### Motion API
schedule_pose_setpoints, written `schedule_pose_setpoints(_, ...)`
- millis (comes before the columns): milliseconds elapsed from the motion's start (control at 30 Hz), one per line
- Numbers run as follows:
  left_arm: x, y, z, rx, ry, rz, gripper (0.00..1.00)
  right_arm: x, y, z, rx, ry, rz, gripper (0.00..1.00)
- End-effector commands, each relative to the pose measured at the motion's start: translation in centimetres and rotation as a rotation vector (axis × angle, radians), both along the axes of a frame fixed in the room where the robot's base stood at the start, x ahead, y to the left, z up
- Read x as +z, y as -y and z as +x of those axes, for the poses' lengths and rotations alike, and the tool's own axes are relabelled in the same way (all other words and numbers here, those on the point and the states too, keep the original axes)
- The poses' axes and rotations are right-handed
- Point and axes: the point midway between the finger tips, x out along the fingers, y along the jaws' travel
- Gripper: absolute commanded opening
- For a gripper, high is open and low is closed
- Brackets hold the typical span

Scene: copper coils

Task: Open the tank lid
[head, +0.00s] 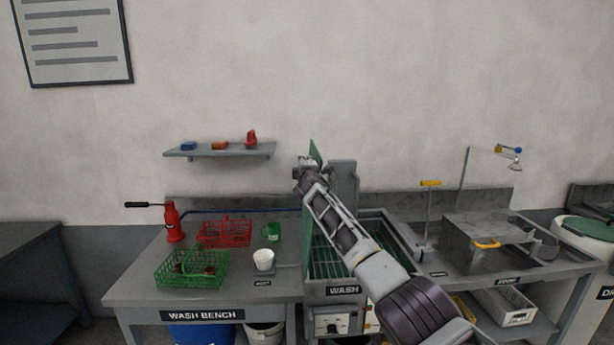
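The wash tank (345,290), marked WASH, stands in the middle between two benches. Its top is uncovered and a dark green grid shows inside. A thin green panel (315,153), apparently the tank lid seen nearly edge-on, stands raised along the tank's left side. My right arm comes in from the lower right and crosses over the tank. Its gripper (304,169) is at the upper part of the green panel, close to or touching it. The fingers are small and partly hidden, so their opening and any grip are unclear. My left gripper is not in view.
The wash bench (135,287) on the left holds a green basket (192,270), a red basket (224,233), a red pump-like tool (174,222), a white cup (263,260) and a green mug (271,232). A sink bench (560,262) with a metal box (475,243) stands right.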

Motion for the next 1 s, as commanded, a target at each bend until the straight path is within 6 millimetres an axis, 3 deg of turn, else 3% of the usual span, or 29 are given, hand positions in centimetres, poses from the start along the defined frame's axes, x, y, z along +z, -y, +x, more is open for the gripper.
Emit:
schedule_pose_setpoints(33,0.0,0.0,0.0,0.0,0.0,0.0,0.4,-1.4,0.0,-0.1,-0.003,-0.018,0.0,0.35)
schedule_pose_setpoints(100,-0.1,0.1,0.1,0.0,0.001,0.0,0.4,-1.6,0.1,-0.2,-0.005,-0.02,0.0,0.35)
schedule_pose_setpoints(1000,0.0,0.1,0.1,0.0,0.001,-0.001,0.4,-0.9,0.2,-3.6,-0.002,-0.013,0.001,0.35)
